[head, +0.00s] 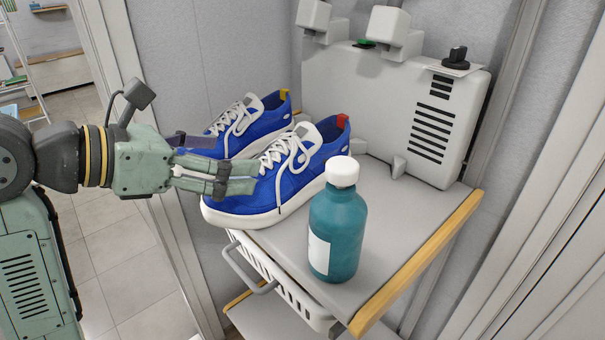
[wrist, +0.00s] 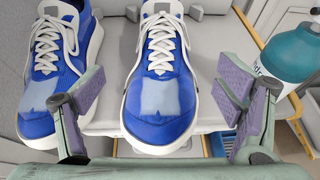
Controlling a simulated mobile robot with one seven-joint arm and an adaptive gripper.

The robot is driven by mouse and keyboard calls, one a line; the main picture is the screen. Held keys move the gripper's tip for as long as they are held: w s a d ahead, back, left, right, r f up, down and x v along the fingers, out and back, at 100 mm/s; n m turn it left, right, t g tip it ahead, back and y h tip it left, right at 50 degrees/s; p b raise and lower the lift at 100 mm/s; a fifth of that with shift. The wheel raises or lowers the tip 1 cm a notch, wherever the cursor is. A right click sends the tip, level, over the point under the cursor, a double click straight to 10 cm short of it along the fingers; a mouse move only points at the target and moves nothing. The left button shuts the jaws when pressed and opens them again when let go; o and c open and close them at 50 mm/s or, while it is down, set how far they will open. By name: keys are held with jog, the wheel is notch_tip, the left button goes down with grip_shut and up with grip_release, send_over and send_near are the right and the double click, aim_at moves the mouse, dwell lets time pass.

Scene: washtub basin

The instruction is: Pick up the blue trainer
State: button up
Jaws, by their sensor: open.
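Two blue trainers with white soles and laces stand side by side on a grey shelf (head: 395,225). The nearer blue trainer (head: 318,155) has a red heel tab; the farther blue trainer (head: 262,118) has a yellow one. My gripper (head: 235,164) is open at the toe end of the nearer trainer. In the wrist view the nearer trainer (wrist: 160,85) lies between my spread fingers, with gaps on both sides. The farther trainer (wrist: 60,65) is to the left, partly behind my left finger. In the head view my fingers hide part of both trainers.
A teal bottle with a white cap (head: 337,225) stands close to the nearer trainer, right of my right finger in the wrist view (wrist: 290,55). A grey vented unit (head: 400,110) is behind. A wooden edge (head: 420,265) borders the shelf; a white basket (head: 275,285) hangs below.

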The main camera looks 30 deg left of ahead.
aim_at(274, 158)
jog(key=p+x, duration=0.2)
jog(key=x, duration=0.6)
jog(key=shift+w+d+f, duration=0.1)
jog(key=shift+w+d, duration=0.15)
jog(key=shift+w, duration=0.1)
jog(key=shift+c, duration=0.3)
jog(key=c, duration=1.5)
